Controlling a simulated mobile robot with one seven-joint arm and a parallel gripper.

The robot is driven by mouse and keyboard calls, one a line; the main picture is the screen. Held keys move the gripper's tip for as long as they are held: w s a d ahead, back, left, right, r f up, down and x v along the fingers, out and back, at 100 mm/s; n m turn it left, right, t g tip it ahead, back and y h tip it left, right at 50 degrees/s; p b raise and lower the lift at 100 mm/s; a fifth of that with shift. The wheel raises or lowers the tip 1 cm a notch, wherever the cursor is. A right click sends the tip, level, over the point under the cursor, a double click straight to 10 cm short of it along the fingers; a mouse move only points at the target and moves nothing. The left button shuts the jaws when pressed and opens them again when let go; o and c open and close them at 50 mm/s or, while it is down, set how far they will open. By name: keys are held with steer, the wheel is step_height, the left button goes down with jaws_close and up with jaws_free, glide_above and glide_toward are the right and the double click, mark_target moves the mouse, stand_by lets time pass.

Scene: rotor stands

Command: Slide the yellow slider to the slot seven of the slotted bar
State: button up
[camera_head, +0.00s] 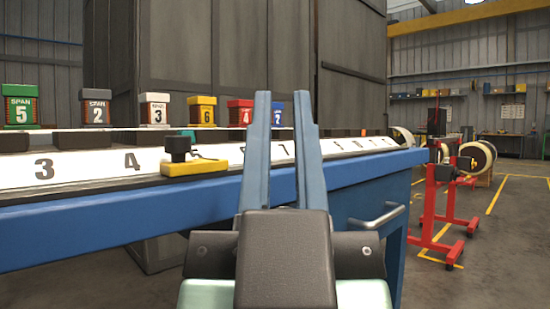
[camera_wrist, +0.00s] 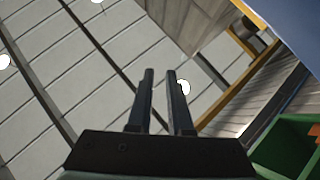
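The yellow slider (camera_head: 195,167) with a black knob (camera_head: 178,146) sits at the front of the white numbered strip of the slotted bar (camera_head: 90,168), just right of the number 4. The strip label beside it is covered. The 7 (camera_head: 283,151) shows between my fingers, and further numbers to the right are small. My gripper (camera_head: 283,97) points up in the middle of the head view, nearer the camera and right of the slider, not touching it. Its two fingers are apart with nothing between them. They also show empty in the wrist view (camera_wrist: 160,72).
Several coloured numbered blocks, such as a green one (camera_head: 20,107) and a yellow one (camera_head: 202,111), stand behind the bar. The blue bench (camera_head: 120,219) has a drawer handle (camera_head: 377,216). A red stand (camera_head: 440,205) is to the right. A green bin (camera_wrist: 285,145) shows in the wrist view.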

steer(key=o, duration=0.6)
steer(key=w+y+p, duration=0.1)
steer(key=p, duration=0.1)
steer(key=w+a+r+n+g+p, duration=0.1)
steer(key=p, duration=0.1)
steer(key=w+y+p, duration=0.1)
steer(key=p, duration=0.1)
steer(key=shift+a+r+n+g+y+p, duration=0.2)
steer(key=shift+r+n+g+y+p, duration=0.1)
steer(key=shift+r+n+g+p, duration=0.1)
steer(key=n+g+y+p, duration=0.5)
steer(key=g+p, duration=0.5)
steer(key=p, duration=2.3)
glide_toward(181, 139)
steer(key=shift+m+y, duration=0.4)
steer(key=shift+y, duration=0.3)
steer(key=p+x, duration=0.1)
steer(key=x, duration=0.2)
steer(key=p+x, duration=0.2)
steer(key=x, duration=0.2)
steer(key=p+x, duration=0.2)
steer(key=x, duration=0.2)
steer(key=shift+w+d+f, duration=0.2)
steer(key=shift+w+f, duration=0.1)
jaws_close()
